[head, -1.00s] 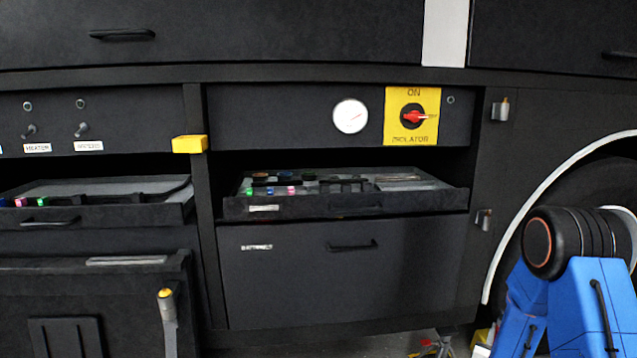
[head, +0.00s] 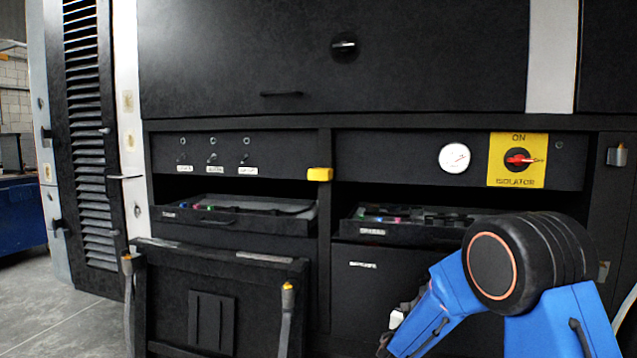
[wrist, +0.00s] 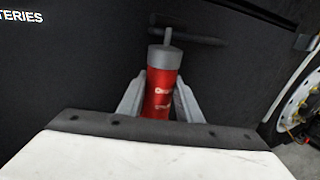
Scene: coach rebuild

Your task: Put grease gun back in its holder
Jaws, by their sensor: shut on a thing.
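The grease gun (wrist: 158,95) is a red cylinder with pale lettering, a grey cap and a thin grey rod on top. In the wrist view it stands roughly upright between the two grey fingers of my gripper (wrist: 158,105), which is shut on it. Its lower end is hidden by the pale wrist housing. In the head view my blue arm hides most of the gripper, and I cannot make out the grease gun there. I cannot pick out its holder for certain in either view.
A dark panel marked BATTERIES (wrist: 75,70) with a bar handle (wrist: 205,36) lies behind the grease gun. In the head view, two pulled-out trays (head: 235,218) (head: 385,233) and a dark flap (head: 165,300) jut out. Open floor (head: 60,310) lies at the left.

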